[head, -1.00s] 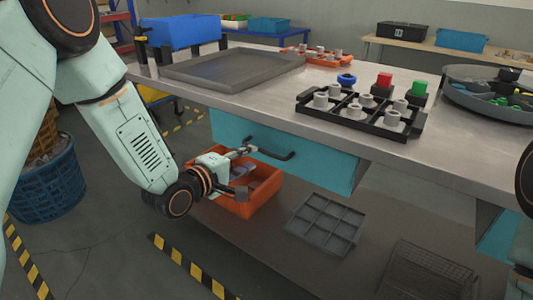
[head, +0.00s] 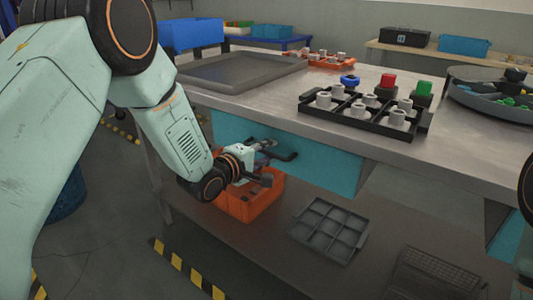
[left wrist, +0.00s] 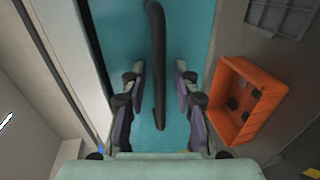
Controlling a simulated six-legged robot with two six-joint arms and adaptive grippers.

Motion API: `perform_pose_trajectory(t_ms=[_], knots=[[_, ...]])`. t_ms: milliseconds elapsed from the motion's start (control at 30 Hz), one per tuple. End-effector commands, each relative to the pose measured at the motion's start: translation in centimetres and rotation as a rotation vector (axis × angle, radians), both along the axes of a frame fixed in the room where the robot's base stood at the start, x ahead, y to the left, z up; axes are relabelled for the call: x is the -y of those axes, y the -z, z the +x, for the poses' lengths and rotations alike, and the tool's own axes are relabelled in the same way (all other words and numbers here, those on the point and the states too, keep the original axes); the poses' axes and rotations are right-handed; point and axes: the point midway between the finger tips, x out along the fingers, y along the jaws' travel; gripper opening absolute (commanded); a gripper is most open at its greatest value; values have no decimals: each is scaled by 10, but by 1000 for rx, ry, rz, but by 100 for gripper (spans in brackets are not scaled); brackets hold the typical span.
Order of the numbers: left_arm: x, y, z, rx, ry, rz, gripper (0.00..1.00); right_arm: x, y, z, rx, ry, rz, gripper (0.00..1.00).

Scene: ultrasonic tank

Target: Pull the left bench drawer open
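The left bench drawer has a teal front (head: 325,167) under the bench top; it also shows in the left wrist view (left wrist: 185,30). Its dark bar handle (head: 284,156) sticks out from the front. My left gripper (head: 268,162) is at the handle. In the left wrist view the handle (left wrist: 158,45) runs between the two parted fingers (left wrist: 160,78), with a gap on each side. The fingers are open and do not appear to touch it. My right gripper is out of view; only a bit of that arm shows at the right edge.
An orange bin (head: 255,203) sits on the lower shelf below the gripper, with a grey divided tray (head: 328,231) to its right. A black rack (head: 365,115) and a grey tray (head: 240,70) stand on the bench top. A teal panel (head: 505,240) shows at right.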

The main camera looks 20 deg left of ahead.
Motion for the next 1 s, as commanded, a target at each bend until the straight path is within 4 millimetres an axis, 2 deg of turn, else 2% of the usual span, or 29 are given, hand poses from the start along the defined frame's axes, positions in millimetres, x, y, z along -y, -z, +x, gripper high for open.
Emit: perform_pose_trajectory(t_ms=[67, 300, 1000], knots=[[0, 0, 0, 0, 0, 0, 20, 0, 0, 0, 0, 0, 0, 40], [0, 0, 0, 0, 0, 0, 0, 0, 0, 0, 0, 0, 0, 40], [-1, 0, 0, 0, -2, 0, 0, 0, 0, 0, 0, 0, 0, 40]])
